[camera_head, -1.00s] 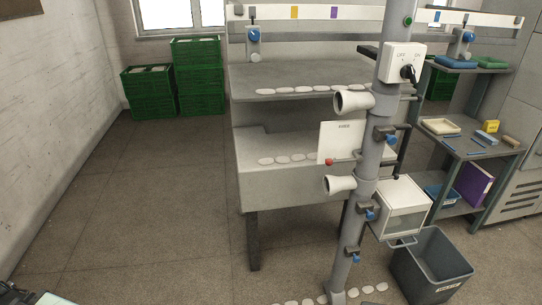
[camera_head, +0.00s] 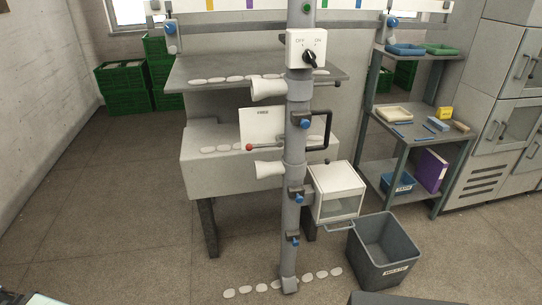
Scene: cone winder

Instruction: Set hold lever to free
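A white plate (camera_head: 258,124) with a small dark label too small to read is mounted on the left of a grey upright post (camera_head: 293,190). A lever with a red knob (camera_head: 249,147) lies across the plate's lower edge, its rod running right towards the post, roughly level. I cannot tell whether this is the hold lever or which setting it is in. A black bar handle (camera_head: 330,130) sticks out on the post's right side. A white switch box (camera_head: 306,48) marked OFF and ON, with a black knob, sits higher on the post. My gripper is not in view.
White cones (camera_head: 268,88) stick out left from the post. A grey shelf unit (camera_head: 405,150) is farther right. Green crates (camera_head: 124,88) stand far left. The left floor is clear.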

